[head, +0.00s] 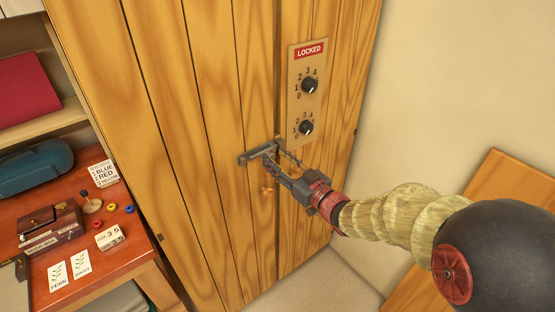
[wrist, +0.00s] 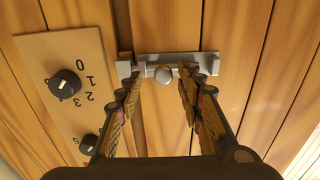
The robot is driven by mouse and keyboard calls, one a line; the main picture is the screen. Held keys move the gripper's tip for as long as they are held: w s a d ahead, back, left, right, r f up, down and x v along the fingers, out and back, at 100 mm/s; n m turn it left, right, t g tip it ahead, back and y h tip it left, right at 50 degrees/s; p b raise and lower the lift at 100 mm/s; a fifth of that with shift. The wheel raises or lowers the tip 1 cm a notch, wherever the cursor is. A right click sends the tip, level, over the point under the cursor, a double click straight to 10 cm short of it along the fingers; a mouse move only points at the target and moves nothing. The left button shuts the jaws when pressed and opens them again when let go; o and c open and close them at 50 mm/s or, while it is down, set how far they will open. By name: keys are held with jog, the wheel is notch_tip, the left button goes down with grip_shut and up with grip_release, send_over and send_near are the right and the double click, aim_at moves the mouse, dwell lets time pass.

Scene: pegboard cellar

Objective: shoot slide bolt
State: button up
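The grey metal slide bolt (head: 256,154) is mounted across the wooden door, beside the dial panel. In the wrist view the bolt (wrist: 207,63) runs across the top, with its round knob (wrist: 163,75) near the middle. A separate metal keeper (wrist: 124,70) sits at its left end, towards the dials. I cannot tell whether the bar reaches into the keeper. My gripper (head: 275,162) is at the bolt. In the wrist view its two fingers (wrist: 162,82) are apart, one on each side of the knob, with visible gaps. The fingers partly hide the bolt in the head view.
A panel (head: 305,105) with a red "LOCKED" sign and two black dials (head: 310,85) is right of the bolt. A red-brown desk (head: 120,260) with cards and small items stands at left. A wooden board (head: 510,190) is at right.

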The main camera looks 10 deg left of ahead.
jog(key=v, duration=1.1)
jog(key=shift+s+d, duration=0.25)
jog(key=shift+d, duration=0.05)
